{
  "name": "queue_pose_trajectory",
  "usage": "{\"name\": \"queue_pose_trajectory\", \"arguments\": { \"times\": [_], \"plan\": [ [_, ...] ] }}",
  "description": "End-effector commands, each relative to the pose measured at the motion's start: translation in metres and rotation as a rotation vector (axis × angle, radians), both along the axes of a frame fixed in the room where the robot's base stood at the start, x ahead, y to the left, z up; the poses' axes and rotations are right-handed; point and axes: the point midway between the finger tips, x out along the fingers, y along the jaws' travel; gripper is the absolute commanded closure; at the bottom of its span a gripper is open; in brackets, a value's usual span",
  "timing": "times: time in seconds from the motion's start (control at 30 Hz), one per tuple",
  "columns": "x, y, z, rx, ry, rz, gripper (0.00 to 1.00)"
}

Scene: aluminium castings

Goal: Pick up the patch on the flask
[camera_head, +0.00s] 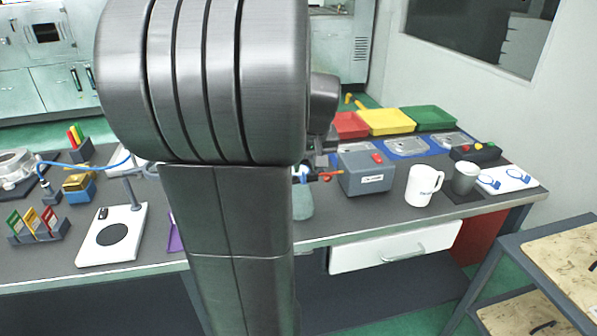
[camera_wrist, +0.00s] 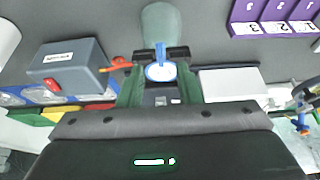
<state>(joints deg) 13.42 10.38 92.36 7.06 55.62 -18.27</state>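The flask (camera_wrist: 163,25) is a grey-green, tapered vessel on the dark bench, beyond my fingertips in the wrist view. In the head view its lower part (camera_head: 302,204) shows beside my arm; the rest is hidden. A white oval with a blue rim and blue tab, which looks like the patch (camera_wrist: 160,72), lies between my fingers at the flask's near end. My gripper (camera_wrist: 161,54) has green fingers with dark tips on both sides of the blue tab. I cannot tell whether the tips touch it. In the head view my arm hides most of the gripper.
A grey box with a red button (camera_head: 366,172) stands close to the right of the flask in the head view. A white mug (camera_head: 423,187) and grey cup (camera_head: 465,178) stand farther right. A purple numbered rack (camera_wrist: 275,27) is on the wrist view's upper right.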

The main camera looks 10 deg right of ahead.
Motion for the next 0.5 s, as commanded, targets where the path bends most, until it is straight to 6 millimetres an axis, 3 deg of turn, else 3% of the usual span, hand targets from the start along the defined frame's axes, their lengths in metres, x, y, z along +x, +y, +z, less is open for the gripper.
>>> {"name": "queue_pose_trajectory", "arguments": {
  "times": [0.23,0.5],
  "plan": [
    [0.017,0.002,-0.031,0.001,0.005,-0.001,0.68],
    [0.019,0.002,-0.036,0.0,0.001,0.0,0.68]
  ]
}}
